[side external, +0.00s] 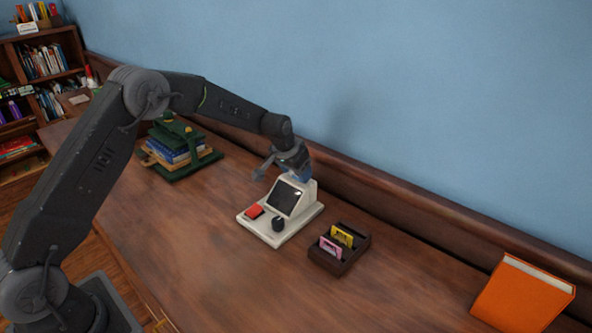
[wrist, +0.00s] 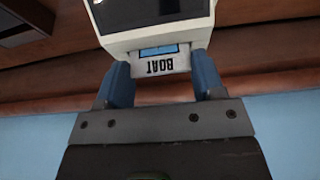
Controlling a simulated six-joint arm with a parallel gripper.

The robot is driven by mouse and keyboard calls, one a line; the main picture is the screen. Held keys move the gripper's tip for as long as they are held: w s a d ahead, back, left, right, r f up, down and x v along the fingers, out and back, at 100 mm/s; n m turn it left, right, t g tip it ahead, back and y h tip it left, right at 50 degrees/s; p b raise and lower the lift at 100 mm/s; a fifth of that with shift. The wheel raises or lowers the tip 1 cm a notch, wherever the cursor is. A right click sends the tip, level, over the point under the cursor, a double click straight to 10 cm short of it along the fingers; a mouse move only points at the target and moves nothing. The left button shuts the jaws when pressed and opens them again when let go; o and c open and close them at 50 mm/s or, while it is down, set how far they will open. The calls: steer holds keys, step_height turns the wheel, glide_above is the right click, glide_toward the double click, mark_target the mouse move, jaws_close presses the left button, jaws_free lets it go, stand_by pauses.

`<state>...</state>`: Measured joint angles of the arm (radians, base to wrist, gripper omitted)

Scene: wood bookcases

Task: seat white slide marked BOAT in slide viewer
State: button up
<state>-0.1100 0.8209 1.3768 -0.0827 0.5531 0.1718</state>
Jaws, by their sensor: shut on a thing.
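The slide viewer (side external: 283,207) stands on the wooden desktop. It is white with a dark sloped screen, a red pad and a black knob. In the wrist view the viewer (wrist: 158,40) fills the top middle. The white slide marked BOAT (wrist: 163,65) sits between my blue fingers, its lettering upside down in the picture. Its far part with a blue strip reaches the viewer's edge; how deep it goes in I cannot tell. My gripper (wrist: 163,82) is shut on the slide. In the side external view my gripper (side external: 291,170) is at the viewer's top back, and the slide is hidden.
A dark slide rack (side external: 339,248) right of the viewer holds a yellow slide (side external: 342,237) and a pink slide (side external: 331,249). A stack of books (side external: 177,148) is at the left. The front desktop is clear.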

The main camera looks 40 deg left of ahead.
steer(key=shift+f, duration=0.15)
steer(key=o, duration=0.9)
